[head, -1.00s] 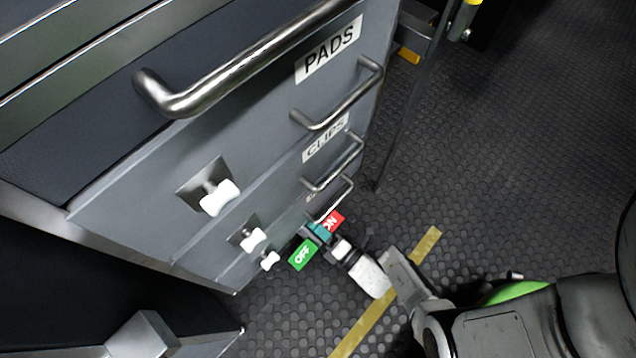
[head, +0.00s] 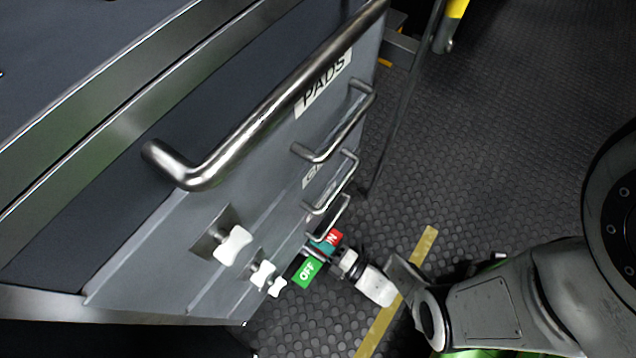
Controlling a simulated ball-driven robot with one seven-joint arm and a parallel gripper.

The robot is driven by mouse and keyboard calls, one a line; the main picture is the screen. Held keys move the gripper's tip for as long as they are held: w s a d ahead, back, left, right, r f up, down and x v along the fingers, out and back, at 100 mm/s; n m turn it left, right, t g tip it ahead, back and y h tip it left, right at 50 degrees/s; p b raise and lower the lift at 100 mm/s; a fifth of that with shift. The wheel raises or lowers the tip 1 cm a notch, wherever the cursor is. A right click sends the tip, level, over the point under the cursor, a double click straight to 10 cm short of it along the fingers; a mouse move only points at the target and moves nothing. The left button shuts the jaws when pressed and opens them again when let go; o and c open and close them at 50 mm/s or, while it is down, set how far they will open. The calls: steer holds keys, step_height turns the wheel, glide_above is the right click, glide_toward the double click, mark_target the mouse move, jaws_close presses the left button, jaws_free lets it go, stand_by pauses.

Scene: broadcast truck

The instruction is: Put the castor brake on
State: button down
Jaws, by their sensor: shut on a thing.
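The castor brake's teal lever (head: 323,246) is low on the grey drawer cabinet, near the floor. It lies between the green OFF label (head: 306,272) and the red ON label (head: 334,237), and it covers part of the ON label. My gripper (head: 334,257) reaches in from the lower right and is shut on the lever. The fingertips are small here, and their exact contact with the lever is partly hidden. The castor itself is not visible.
A thick metal handle (head: 250,115) runs along the cabinet (head: 150,255), with smaller drawer handles and white knobs (head: 232,246) below. A dark thin pole (head: 405,120) stands behind. Yellow tape (head: 424,246) crosses the studded floor (head: 500,130), which is open at right.

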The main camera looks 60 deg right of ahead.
steer(key=shift+w+f+m, duration=0.1)
steer(key=shift+f+m, duration=0.05)
steer(key=shift+m, duration=0.15)
steer(key=c, duration=1.4)
jaws_free()
steer(key=shift+c, duration=0.2)
